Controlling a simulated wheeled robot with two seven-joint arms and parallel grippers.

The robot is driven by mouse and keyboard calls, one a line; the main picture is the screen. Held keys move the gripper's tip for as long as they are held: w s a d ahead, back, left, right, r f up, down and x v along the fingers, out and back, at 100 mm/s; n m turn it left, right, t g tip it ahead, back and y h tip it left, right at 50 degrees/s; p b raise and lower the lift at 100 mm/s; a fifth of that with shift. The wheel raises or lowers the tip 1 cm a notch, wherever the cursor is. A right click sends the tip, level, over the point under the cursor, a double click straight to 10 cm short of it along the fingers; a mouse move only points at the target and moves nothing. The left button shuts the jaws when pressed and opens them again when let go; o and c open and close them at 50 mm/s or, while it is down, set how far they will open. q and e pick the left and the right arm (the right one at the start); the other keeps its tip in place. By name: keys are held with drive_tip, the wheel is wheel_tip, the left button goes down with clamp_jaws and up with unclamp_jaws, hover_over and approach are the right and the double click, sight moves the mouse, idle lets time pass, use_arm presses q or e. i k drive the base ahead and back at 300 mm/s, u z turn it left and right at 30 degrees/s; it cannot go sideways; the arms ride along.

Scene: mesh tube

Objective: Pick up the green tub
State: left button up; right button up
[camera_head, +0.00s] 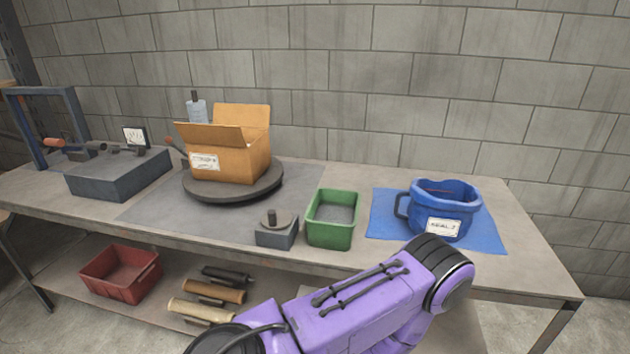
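The green tub (331,234) is an open rectangular container standing upright near the front edge of the workbench, right of centre. Its grey inside looks empty. A purple arm link of mine crosses the lower part of the view in front of the bench, below the tub. Neither of my grippers shows in the head view, and nothing is seen touching the tub.
A small grey block with a knob (276,232) stands close left of the tub. A blue container (455,212) on a blue mat (384,220) is to the right. An open cardboard box (238,160) sits on a round turntable (235,192) behind left. The bench's right end is clear.

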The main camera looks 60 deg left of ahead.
sight(332, 215)
drive_tip(key=u, duration=0.95)
drive_tip(key=i, duration=0.9)
drive_tip(key=u, duration=0.85)
